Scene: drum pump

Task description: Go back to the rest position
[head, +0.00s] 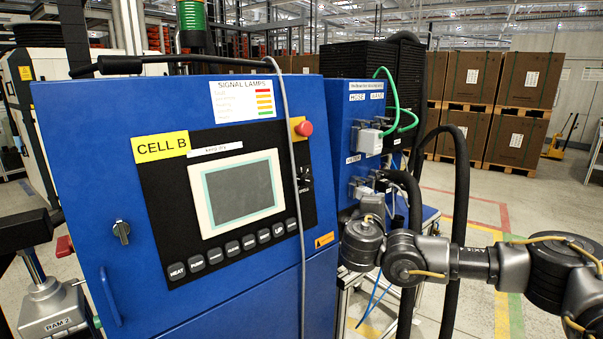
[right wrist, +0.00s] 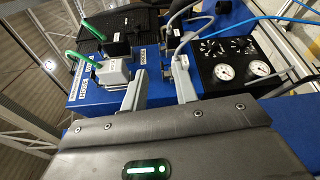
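My right arm comes in from the right in the head view, and its wrist is close to the side panel of the blue cabinet (head: 255,80). My right gripper's fingers (right wrist: 161,82) show in the right wrist view, apart with an empty gap between them. They point at the blue connector panel (right wrist: 98,88). A grey connector with a green cable (right wrist: 113,72) is just beyond the left finger. Another connector with a grey cable (right wrist: 181,64) is beyond the right finger; whether it is touched I cannot tell.
Thick black hoses (head: 461,190) hang close behind my right wrist. Two gauges (right wrist: 224,72) sit right of the connectors. The cabinet front has a screen (head: 240,188) and a red button (head: 304,128). Brown crates (head: 515,140) stand at the back right, with open floor before them.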

